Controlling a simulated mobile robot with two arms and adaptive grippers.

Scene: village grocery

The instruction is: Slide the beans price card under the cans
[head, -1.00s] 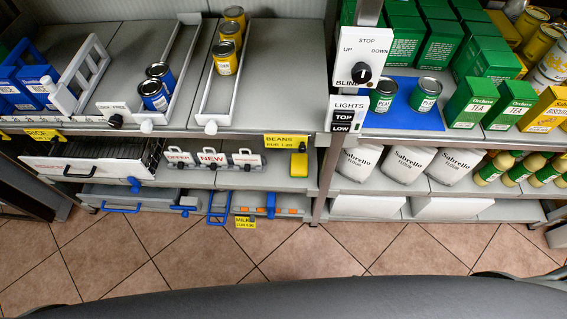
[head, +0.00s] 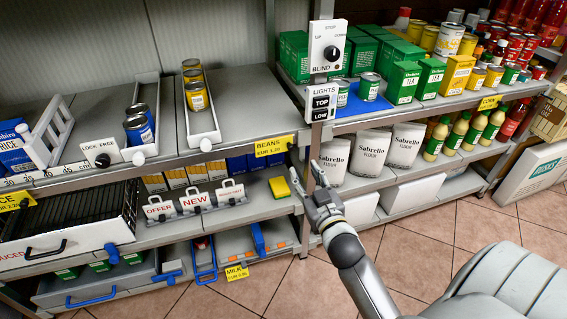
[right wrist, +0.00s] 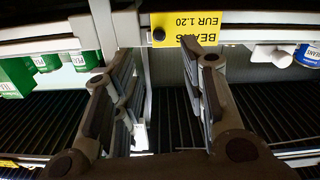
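The yellow beans price card (head: 272,146), marked EUR 1.20, is on the front edge of the upper shelf, near the upright post. In the right wrist view the card (right wrist: 187,30) shows upside down, ahead of the fingers. Yellow cans (head: 195,90) stand in a row in a white-sided channel, and blue cans (head: 139,125) stand in another channel to the left. My right gripper (head: 306,176) is below and right of the card, in front of the post; its fingers (right wrist: 160,62) are apart with nothing between them. My left gripper is not in view.
The blind control (head: 327,47) and lights panel (head: 321,103) sit on the post above my right gripper. A yellow block (head: 279,187) lies on the lower shelf to its left. Flour bags (head: 369,149) stand to the right. A milk card (head: 237,272) hangs lower down.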

